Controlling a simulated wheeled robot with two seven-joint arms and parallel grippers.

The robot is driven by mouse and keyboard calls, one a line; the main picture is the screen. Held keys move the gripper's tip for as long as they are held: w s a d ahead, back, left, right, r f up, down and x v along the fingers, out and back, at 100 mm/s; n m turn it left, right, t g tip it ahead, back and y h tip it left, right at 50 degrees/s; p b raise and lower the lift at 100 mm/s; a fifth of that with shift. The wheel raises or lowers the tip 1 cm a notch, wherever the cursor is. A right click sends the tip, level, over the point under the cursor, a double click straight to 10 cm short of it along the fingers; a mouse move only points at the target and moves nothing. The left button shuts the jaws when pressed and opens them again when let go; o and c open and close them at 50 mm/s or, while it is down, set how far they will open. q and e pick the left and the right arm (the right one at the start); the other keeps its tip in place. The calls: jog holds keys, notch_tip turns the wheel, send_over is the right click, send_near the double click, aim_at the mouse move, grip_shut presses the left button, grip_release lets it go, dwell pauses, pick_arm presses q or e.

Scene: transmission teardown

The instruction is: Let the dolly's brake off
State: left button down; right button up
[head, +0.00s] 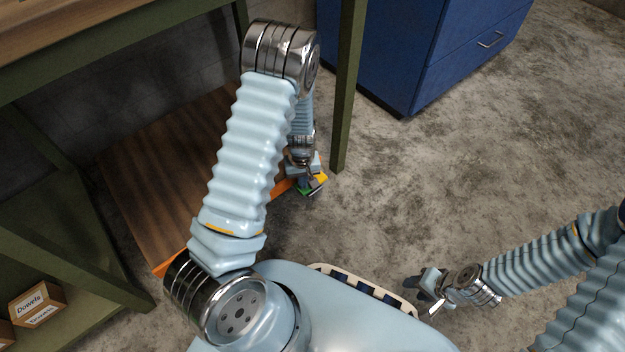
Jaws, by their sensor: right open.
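The dolly (165,150) is a low brown wooden deck with orange edges, standing on the floor under the green workbench. My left arm crosses in front of much of its right side. My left gripper (314,188) is low at the dolly's right corner, beside small green (304,191) and yellow (321,177) parts there. I cannot tell whether these are the brake, or whether the gripper touches them. Its fingers are too small and covered to read. My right gripper (424,292) is open and empty above the floor at the lower right.
The green workbench's leg (348,90) stands just right of my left arm. A blue drawer cabinet (425,50) is behind it. A green shelf at the lower left holds a Dowels box (37,303). The concrete floor (480,170) on the right is clear.

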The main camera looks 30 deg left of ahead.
pick_arm(q)
jog(key=shift+f, duration=0.1)
notch_tip(320, 180, up, 7)
jog(key=p, duration=0.6)
pick_arm(e)
notch_tip(320, 180, up, 6)
jog(key=shift+f, duration=0.1)
